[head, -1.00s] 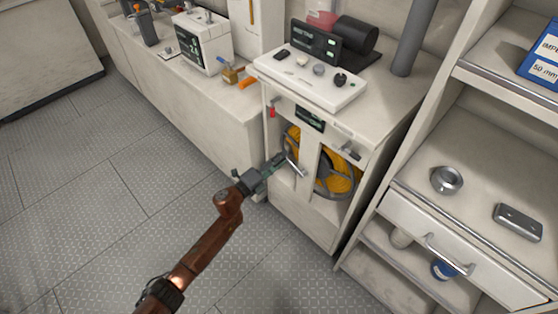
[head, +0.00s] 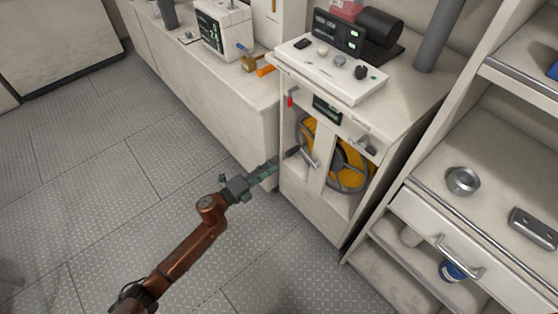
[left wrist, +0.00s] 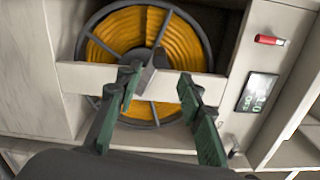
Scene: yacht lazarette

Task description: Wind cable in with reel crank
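The cable reel (head: 350,170), wound with yellow-orange cable, sits inside the white cabinet (head: 305,207) behind an upright bar. A grey crank (head: 309,157) shows in front of the reel's left part. My left gripper (head: 286,157) points at the cabinet front from the left, close to the crank. In the left wrist view the reel (left wrist: 145,45) lies ahead, crossed by the pale bar. My left gripper (left wrist: 159,84) has its two green fingers apart. A grey crank part (left wrist: 150,72) shows between them, nearer the left finger; contact cannot be told. My right gripper is not in view.
A red switch (head: 291,101) and a small display (head: 327,109) are on the cabinet front. A white control panel (head: 332,69) lies on top. Shelves with a metal ring (head: 463,180) and a blue tin (head: 452,271) stand at right. The floor at left is clear.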

